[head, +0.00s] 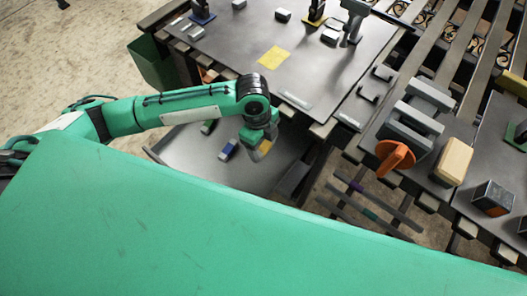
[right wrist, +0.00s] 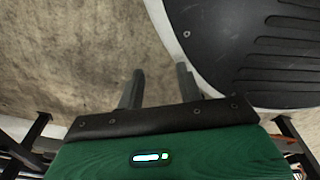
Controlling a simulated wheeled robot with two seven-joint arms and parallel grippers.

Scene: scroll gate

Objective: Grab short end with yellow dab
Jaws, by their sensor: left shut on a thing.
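My left gripper (head: 259,148) points down over a grey tray (head: 185,153) beside the table. It is shut on a small piece with a yellowish face (head: 265,147), mostly hidden by the fingers; I cannot tell whether this is the short end with the yellow dab. A short grey piece with a blue dab (head: 227,152) lies in the tray to the left of the gripper. Another piece with a green dab (head: 208,127) lies farther back. In the right wrist view, my right gripper (right wrist: 159,85) has its fingers apart with nothing between them.
The dark table (head: 330,75) holds a yellow square (head: 271,57) and several small grey blocks. An orange knob (head: 395,157), a tan block (head: 453,161) and grey fixtures stand to the right. Long bars with purple and green marks (head: 370,200) lie lower down. A green bin (head: 150,62) stands at the left.

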